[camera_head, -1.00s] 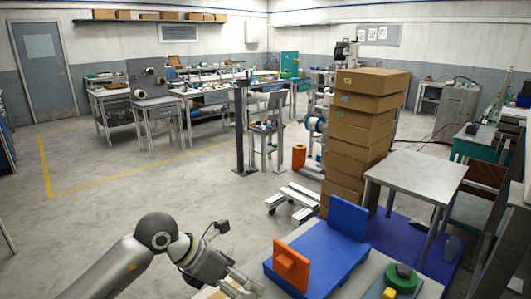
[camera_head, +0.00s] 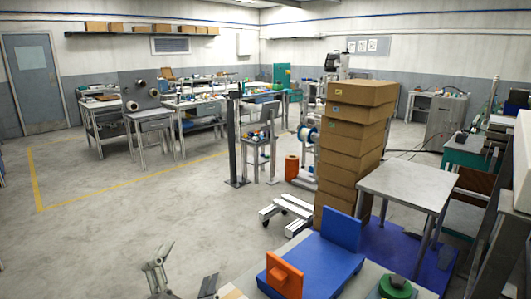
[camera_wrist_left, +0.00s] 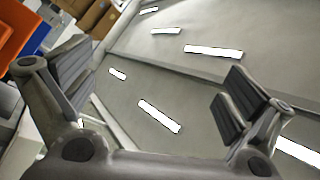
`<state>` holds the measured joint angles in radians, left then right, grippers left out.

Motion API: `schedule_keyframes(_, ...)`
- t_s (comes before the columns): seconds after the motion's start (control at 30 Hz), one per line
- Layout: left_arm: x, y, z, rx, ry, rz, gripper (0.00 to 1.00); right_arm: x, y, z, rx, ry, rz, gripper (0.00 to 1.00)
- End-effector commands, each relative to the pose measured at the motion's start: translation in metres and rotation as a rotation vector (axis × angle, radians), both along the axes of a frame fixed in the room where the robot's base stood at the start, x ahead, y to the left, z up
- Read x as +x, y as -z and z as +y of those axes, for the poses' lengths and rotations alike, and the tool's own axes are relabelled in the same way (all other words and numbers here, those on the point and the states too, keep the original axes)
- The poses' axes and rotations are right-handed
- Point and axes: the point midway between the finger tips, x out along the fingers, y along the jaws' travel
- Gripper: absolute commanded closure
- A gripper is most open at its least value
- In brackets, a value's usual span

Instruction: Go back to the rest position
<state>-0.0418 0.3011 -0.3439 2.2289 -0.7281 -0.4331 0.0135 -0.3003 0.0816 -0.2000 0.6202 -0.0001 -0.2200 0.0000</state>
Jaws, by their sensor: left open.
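My left gripper (camera_head: 184,266) shows at the bottom edge of the head view, left of the workbench, with its fingers apart and pointing up. In the left wrist view, the same gripper (camera_wrist_left: 158,92) is open, with nothing between its two ridged fingers. The rest of the left arm is below the head view. My right gripper is in neither view.
A bench with a blue stand (camera_head: 318,262), an orange block (camera_head: 285,276) and a green round piece (camera_head: 396,287) lies to the gripper's right. Stacked cardboard boxes (camera_head: 349,145) and a grey table (camera_head: 408,180) stand beyond. Floor (camera_head: 110,225) is clear at left.

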Motion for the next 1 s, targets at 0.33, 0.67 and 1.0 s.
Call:
schedule_keyframes(0.33, -0.094, 0.187, 0.069, -0.412, -0.319, 0.79, 0.0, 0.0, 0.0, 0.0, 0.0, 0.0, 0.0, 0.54)
schedule_keyframes(0.67, -0.236, 0.275, 0.058, -0.577, -0.454, 1.379, 0.0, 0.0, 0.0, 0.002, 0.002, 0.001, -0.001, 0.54)
schedule_keyframes(1.0, -0.254, 0.356, 0.05, -0.586, -0.481, 1.528, 0.0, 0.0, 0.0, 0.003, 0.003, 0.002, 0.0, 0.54)
